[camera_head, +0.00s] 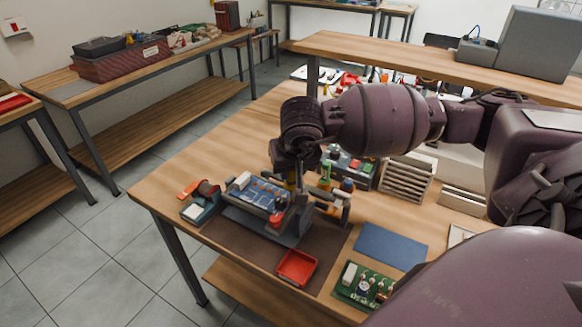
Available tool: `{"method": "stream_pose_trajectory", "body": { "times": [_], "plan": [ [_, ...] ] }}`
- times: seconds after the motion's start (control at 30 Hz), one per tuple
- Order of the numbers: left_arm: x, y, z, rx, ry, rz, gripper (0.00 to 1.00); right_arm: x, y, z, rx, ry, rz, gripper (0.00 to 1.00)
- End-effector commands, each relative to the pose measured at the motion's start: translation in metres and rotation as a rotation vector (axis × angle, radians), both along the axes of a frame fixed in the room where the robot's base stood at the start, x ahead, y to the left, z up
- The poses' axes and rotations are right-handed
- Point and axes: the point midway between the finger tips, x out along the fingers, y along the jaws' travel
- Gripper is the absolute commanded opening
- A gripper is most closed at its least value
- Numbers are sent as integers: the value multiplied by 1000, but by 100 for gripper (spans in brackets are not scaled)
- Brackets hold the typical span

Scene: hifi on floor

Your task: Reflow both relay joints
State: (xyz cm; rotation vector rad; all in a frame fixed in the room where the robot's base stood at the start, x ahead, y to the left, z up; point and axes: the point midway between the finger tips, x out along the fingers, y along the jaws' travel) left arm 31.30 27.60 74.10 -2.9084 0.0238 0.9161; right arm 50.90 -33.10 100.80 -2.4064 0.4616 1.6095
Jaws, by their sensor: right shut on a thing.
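A blue circuit board (256,199) with small parts on it lies in a grey holder (262,225) on a brown mat near the table's front left. A white block sits at its left end and a red part at its right end. The relay joints are too small to make out. My right gripper (298,187) comes down over the board's right half. It is shut on a tool with a yellow part (291,181), mostly hidden by the gripper and wrist. I cannot tell whether the tool's tip touches the board. My left gripper is not in view.
A small stand with a dark red spool (206,192) is left of the holder. An empty red tray (296,267), a blue pad (390,246) and a green circuit board (362,286) lie in front and right. A slatted light rack (405,178) stands behind.

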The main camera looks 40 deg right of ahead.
Motion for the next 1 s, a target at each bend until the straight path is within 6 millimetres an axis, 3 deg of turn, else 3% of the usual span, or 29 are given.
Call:
{"method": "stream_pose_trajectory", "body": {
  "times": [1.0],
  "plan": [
    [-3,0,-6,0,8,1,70,0,0,-1,0,0,0,8]
  ]
}}
